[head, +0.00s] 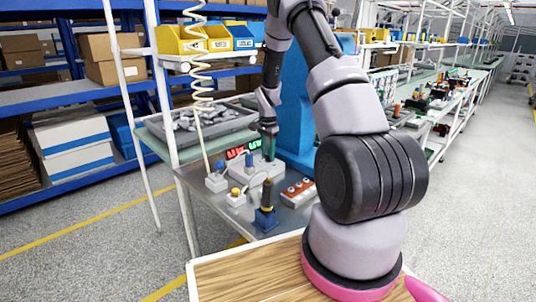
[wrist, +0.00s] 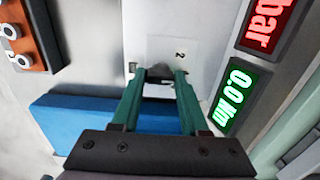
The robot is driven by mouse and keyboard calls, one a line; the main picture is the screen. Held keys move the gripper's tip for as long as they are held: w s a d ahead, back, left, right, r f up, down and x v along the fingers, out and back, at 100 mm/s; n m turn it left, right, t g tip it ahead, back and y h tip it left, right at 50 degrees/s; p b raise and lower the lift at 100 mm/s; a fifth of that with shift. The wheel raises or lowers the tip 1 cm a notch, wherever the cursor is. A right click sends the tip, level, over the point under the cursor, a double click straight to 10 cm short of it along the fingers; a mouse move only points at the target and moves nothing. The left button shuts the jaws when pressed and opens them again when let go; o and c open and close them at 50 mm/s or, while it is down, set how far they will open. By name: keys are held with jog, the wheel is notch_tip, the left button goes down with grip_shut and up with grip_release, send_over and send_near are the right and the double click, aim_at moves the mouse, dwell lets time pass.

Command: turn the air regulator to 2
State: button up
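My gripper (head: 268,130) points down over the grey bench fixture (head: 262,172) in the head view. In the wrist view its two teal fingers (wrist: 160,76) stand apart at a pale plate with a printed "2" (wrist: 180,54). A small dark grey part (wrist: 160,71), perhaps the regulator knob, shows between and just beyond the fingertips. I cannot tell whether the fingers touch it. Its pointer and setting are hidden. A red display (wrist: 269,24) reads "bar", its number out of view. A green display (wrist: 234,97) reads about "0.0 Nm".
An orange block with several pale buttons (head: 298,192) stands right of the fixture. A blue-based post (head: 265,217), a yellow-button box (head: 236,198) and a blue-knob box (head: 216,180) stand nearer. A grey parts tray (head: 200,133) is behind. A coiled hose (head: 203,100) hangs left.

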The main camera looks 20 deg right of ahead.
grip_shut()
jog(key=shift+n, duration=0.3)
jog(key=n, duration=0.8)
jog(key=shift+n, duration=0.3)
jog(key=o, duration=0.8)
grip_release()
